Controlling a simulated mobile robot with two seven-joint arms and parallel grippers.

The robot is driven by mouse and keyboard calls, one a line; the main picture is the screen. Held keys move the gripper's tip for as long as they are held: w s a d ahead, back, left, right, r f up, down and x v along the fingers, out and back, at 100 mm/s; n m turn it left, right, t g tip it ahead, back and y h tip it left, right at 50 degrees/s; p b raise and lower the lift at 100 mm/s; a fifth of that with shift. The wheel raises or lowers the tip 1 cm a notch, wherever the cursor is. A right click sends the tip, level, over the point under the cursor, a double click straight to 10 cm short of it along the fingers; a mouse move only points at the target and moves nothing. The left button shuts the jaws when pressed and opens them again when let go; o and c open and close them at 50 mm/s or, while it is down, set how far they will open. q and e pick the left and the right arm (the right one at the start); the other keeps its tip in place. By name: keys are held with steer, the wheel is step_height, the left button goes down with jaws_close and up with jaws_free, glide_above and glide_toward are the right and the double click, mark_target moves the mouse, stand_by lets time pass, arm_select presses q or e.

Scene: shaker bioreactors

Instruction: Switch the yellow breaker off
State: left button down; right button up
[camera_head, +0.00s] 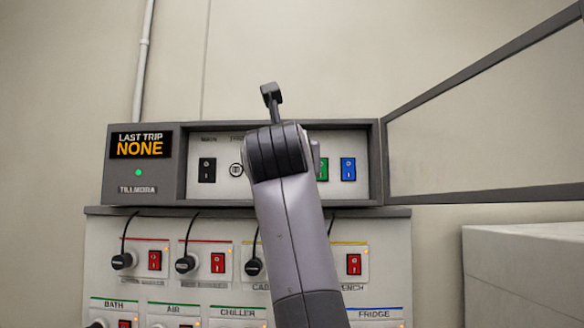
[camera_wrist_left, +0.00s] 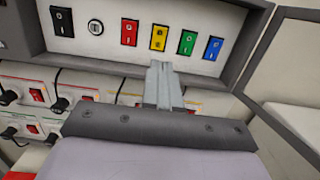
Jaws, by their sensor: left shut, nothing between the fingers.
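The yellow breaker (camera_wrist_left: 159,38) is a rocker switch in the panel's upper row, between a red breaker (camera_wrist_left: 129,33) and a green breaker (camera_wrist_left: 187,43) in the left wrist view. My left gripper (camera_wrist_left: 160,66) is shut and empty, with its tips just below the yellow breaker in that view. Whether they touch it I cannot tell. In the head view my left gripper (camera_head: 271,92) points up in front of the breaker panel (camera_head: 280,197), and my arm hides the yellow and red breakers. My right gripper is not in view.
The black main switch (camera_head: 207,169) and blue breaker (camera_head: 348,169) flank the row. The panel's cover (camera_head: 485,195) is swung open to the right. Below are sockets with red switches (camera_head: 154,261) and black plugs with cables (camera_head: 122,261). A pale box (camera_head: 520,240) stands at right.

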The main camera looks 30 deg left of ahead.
arm_select(q)
steer(key=p+x, duration=0.9)
steer(key=x, duration=0.5)
steer(key=shift+a, duration=0.1)
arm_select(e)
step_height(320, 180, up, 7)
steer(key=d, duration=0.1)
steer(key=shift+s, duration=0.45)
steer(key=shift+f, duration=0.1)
arm_select(q)
steer(key=shift+r+p, duration=0.4)
steer(key=shift+p, duration=0.05)
steer(key=shift+w+a+f, duration=0.1)
steer(key=shift+w+f, duration=0.05)
steer(key=shift+f, duration=0.05)
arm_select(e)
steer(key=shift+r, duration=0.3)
